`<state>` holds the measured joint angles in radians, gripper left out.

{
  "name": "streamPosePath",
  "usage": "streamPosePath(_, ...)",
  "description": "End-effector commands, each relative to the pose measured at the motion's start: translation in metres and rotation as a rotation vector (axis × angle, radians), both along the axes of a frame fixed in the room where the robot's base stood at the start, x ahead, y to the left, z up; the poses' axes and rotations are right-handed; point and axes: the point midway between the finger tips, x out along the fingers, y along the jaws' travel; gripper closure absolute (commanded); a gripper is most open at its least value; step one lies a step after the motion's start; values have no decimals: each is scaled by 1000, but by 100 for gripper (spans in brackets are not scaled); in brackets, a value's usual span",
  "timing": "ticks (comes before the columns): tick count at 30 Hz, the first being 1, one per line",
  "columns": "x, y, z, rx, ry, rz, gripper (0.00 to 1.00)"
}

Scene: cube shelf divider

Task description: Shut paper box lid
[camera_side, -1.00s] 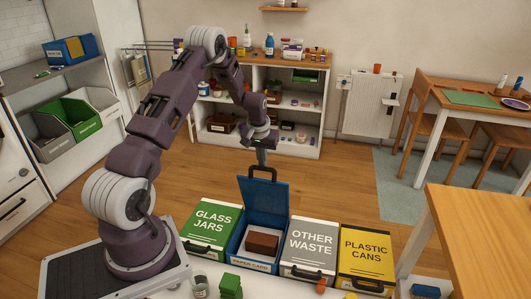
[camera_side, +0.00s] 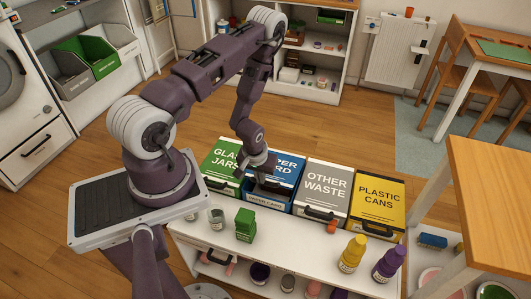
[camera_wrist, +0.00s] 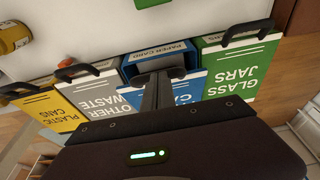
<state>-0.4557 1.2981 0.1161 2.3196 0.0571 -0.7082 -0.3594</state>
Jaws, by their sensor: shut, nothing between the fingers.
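The blue paper box (camera_side: 283,208) stands between the green and grey boxes, its front label facing the side camera. My gripper (camera_side: 262,178) is shut and empty, pointing down at the lid's front part by the dark handle. In the wrist view the fingers (camera_wrist: 155,90) reach over the blue lid (camera_wrist: 182,93), and the box front (camera_wrist: 165,50) shows beyond.
The green glass box (camera_side: 222,155), grey other-waste box (camera_side: 325,178) and yellow cans box (camera_side: 378,195) stand shut in the same row.

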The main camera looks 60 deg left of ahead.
Motion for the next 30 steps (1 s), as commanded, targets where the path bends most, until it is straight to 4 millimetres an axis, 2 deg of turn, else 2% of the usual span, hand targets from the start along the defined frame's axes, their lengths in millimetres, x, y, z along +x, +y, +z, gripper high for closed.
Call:
streamPosePath(1, -6, -5, -12, -2, 5, -1, 100)
streamPosePath(6, -16, -16, -47, 43, -38, -6, 100)
streamPosePath(11, -20, -20, -73, 111, -108, -4, 100)
streamPosePath(20, -18, -18, -69, 112, -113, 1, 100)
streamPosePath(30, -34, -35, -13, 113, -113, 0, 100)
